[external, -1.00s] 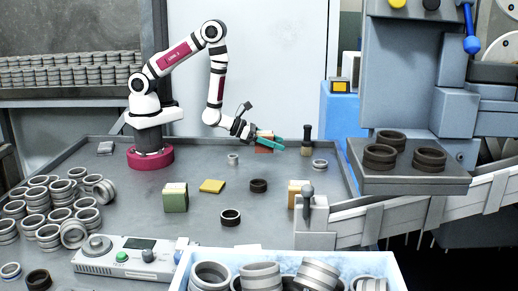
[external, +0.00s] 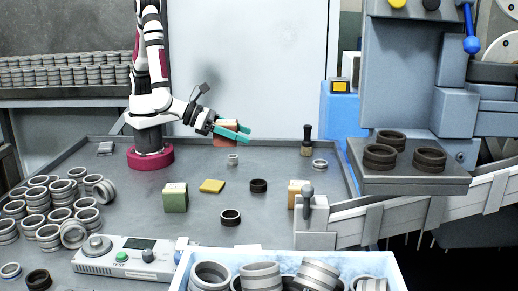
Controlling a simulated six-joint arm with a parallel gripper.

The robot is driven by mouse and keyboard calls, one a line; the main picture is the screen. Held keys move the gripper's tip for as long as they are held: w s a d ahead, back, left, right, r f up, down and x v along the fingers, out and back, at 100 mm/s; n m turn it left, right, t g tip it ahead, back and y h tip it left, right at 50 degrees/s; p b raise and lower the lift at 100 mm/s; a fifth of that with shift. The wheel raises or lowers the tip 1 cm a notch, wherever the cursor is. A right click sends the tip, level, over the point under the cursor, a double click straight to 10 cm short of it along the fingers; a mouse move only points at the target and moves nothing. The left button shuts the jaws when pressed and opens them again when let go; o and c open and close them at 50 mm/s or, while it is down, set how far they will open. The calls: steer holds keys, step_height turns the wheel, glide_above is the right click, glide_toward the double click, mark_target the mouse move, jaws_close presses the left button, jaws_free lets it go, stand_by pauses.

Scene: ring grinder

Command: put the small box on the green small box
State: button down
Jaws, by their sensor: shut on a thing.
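My gripper (external: 233,131) has teal fingers and is shut on a small reddish-brown and tan box (external: 224,142). It holds the box in the air above the back middle of the grey table. The fingers hide part of the box. The green small box (external: 176,198) stands upright on the table, left of centre and nearer the camera. Its top is pale yellow. My gripper is behind it and to its right, well apart from it.
On the table (external: 270,215) lie a yellow block (external: 212,186), dark rings (external: 258,185) and (external: 230,217), and a small grey ring (external: 232,159). Many rings (external: 60,205) crowd the left. A control panel (external: 125,257) and a bin (external: 290,262) stand in front.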

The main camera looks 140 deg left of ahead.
steer(key=s+d, duration=0.5)
steer(key=d, duration=0.7)
steer(key=s+d, duration=0.6)
steer(key=d, duration=0.6)
glide_above(177, 197)
steer(key=a, duration=0.4)
step_height(177, 197, down, 6)
steer(key=shift+m, duration=0.3)
steer(key=shift+a+f, duration=0.15)
steer(key=shift+f, duration=1.9)
jaws_free()
steer(key=shift+f, duration=0.15)
